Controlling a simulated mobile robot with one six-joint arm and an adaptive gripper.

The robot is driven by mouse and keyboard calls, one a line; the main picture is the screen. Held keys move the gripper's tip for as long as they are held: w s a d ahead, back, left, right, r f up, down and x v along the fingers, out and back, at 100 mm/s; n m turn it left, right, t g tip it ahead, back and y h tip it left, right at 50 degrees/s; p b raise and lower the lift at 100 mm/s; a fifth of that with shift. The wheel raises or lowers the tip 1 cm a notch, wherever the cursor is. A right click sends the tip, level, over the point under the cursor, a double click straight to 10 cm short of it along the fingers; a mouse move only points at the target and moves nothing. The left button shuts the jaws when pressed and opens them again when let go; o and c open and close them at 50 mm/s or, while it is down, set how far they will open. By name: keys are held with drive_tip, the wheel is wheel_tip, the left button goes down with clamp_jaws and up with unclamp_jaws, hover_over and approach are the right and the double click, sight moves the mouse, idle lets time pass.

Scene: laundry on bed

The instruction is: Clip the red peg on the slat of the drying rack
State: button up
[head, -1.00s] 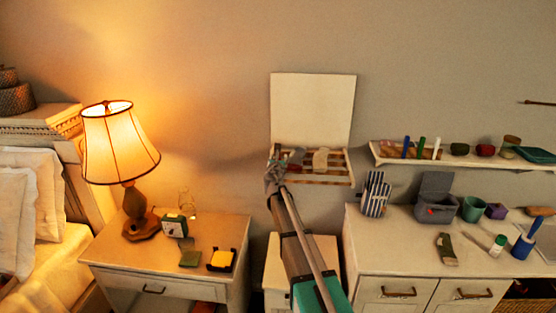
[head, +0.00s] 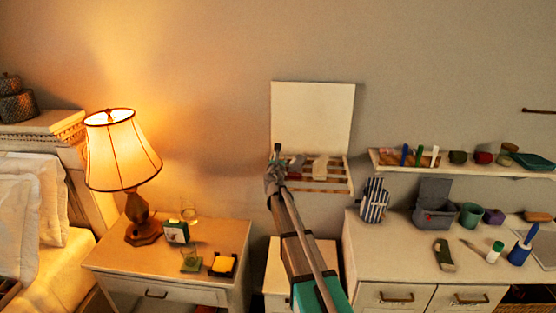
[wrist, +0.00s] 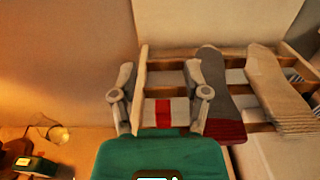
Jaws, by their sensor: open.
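The drying rack (head: 338,189) is mounted on the wall below a pale panel, with brown wooden slats. In the wrist view its slats (wrist: 173,66) lie beyond and right of my gripper. My gripper (head: 278,153) is at the rack's left end; in the wrist view its two fingers (wrist: 160,72) stand apart. A narrow red piece, apparently the red peg (wrist: 163,113), shows between the finger bases with pale areas on both sides. I cannot tell whether it grips a slat. A grey sock with a dark red end (wrist: 215,90) hangs just right of the fingers.
A cream sock (wrist: 272,85) hangs farther right on the rack. A wall shelf (head: 390,165) with small items is to the right, above a dresser (head: 385,250) holding a grey bin (head: 436,218). A lit lamp (head: 125,150) stands on the left nightstand (head: 120,263).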

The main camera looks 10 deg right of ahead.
drive_tip(key=shift+w+r+p, duration=0.1)
drive_tip(key=shift+r+p, duration=0.4)
drive_tip(key=shift+r, duration=0.3)
drive_tip(key=shift+r+p, duration=1.8)
drive_tip(key=shift+d+f, duration=0.1)
